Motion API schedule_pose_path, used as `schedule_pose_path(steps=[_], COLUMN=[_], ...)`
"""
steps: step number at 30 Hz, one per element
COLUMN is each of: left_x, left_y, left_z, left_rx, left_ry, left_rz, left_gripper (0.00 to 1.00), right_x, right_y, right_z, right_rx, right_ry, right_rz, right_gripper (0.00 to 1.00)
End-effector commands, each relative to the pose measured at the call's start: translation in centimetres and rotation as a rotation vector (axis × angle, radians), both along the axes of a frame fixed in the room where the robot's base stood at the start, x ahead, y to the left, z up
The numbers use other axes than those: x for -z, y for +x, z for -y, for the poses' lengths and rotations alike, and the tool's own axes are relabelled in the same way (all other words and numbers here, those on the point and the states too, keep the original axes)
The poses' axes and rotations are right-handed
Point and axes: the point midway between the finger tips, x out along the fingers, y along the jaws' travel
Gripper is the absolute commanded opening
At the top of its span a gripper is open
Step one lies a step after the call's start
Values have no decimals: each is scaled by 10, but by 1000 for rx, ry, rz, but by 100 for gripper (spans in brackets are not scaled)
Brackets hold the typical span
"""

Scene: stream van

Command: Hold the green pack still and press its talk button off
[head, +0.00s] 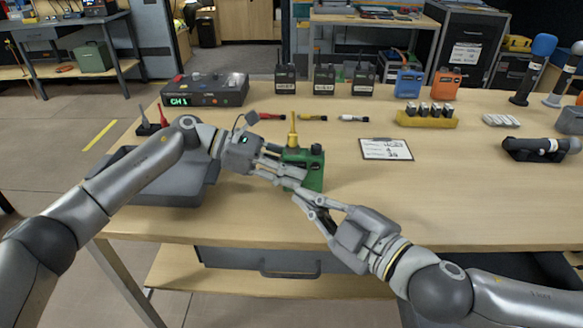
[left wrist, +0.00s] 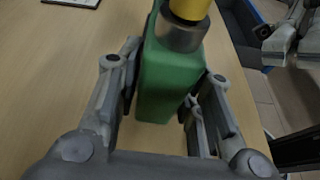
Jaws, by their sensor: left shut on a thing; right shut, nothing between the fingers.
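The green pack (head: 313,180) stands upright on the wooden table, with a yellow antenna-like stem and a dark knob on its top. In the left wrist view the green pack (left wrist: 168,85) sits between my left fingers. My left gripper (head: 292,178) comes in from the left and is shut on the pack. My right gripper (head: 303,198) is shut and empty, its tips at the pack's lower front, close to it; I cannot tell if they touch. The talk button is not clearly made out, and part of the pack is hidden behind my fingers.
A grey tray (head: 160,190) lies under my left arm. A black box with a green CH1 display (head: 205,90) stands behind it. Black radios (head: 325,78), orange and blue packs (head: 446,84), a yellow battery holder (head: 425,121) and a clipboard (head: 386,149) lie behind and right. The right front table is clear.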

Motion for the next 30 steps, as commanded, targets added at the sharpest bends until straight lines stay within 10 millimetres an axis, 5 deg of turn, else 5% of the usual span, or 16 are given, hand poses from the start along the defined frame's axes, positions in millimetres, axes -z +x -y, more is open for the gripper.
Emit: schedule_pose_path(steps=[5,6,11,23,30], left_x=[0,0,0,-2,-17], left_y=[0,0,0,1,4], left_z=[0,0,0,-6,-47], left_rx=[0,0,0,-2,-5], left_ry=[0,0,0,0,0], left_rz=[0,0,0,1,1], left_gripper=[8,40,60,60,60], right_x=[0,0,0,0,0], right_y=[0,0,0,0,0], right_z=[0,0,0,0,0], right_rx=[0,0,0,0,0], right_ry=[0,0,0,0,0], right_rz=[0,0,0,0,0], right_gripper=[0,0,0,0,0])
